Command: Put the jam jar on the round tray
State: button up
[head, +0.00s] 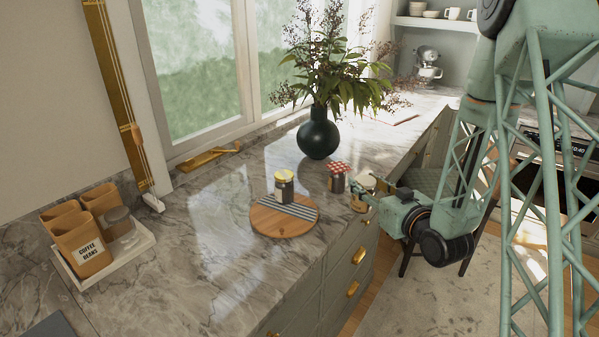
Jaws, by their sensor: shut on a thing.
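The round wooden tray (270,225) lies on the marble counter and has a grey striped cloth on it. A dark jar with a yellow lid (284,186) stands upright on the tray's far part. A jar with a red checked lid (338,177) stands on the counter, right of and behind the tray. My gripper (364,194) is at the counter's right edge, its fingers around a jar with a pale lid (363,182), apparently shut on it. The fingers partly hide this jar. Labels are too small to read, so I cannot tell which jar holds jam.
A dark vase (318,136) with tall leafy stems stands behind the jars. A white tray (150,238) with coffee bean bags and a glass jar is at the left. The counter between it and the round tray is clear. Drawers with brass handles (352,289) are below the counter edge.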

jog(key=a+r+n+g+y+p, duration=0.2)
jog(key=a+n+g+y, duration=0.4)
jog(key=a, duration=1.4)
jog(key=shift+w+a+r+n+y+p, duration=0.25)
jog(key=shift+w+r+n+y+p, duration=0.15)
jog(key=shift+r+n+y, duration=0.25)
jog(key=shift+f, duration=0.3)
notch_tip(320, 180, down, 6)
jog(key=b, duration=0.2)
jog(key=shift+f, duration=0.2)
jog(key=shift+f+b, duration=0.6)
jog(key=shift+b, duration=0.1)
jog(key=o, duration=1.3)
jog(key=shift+s+d, duration=0.1)
jog(key=shift+d, duration=0.1)
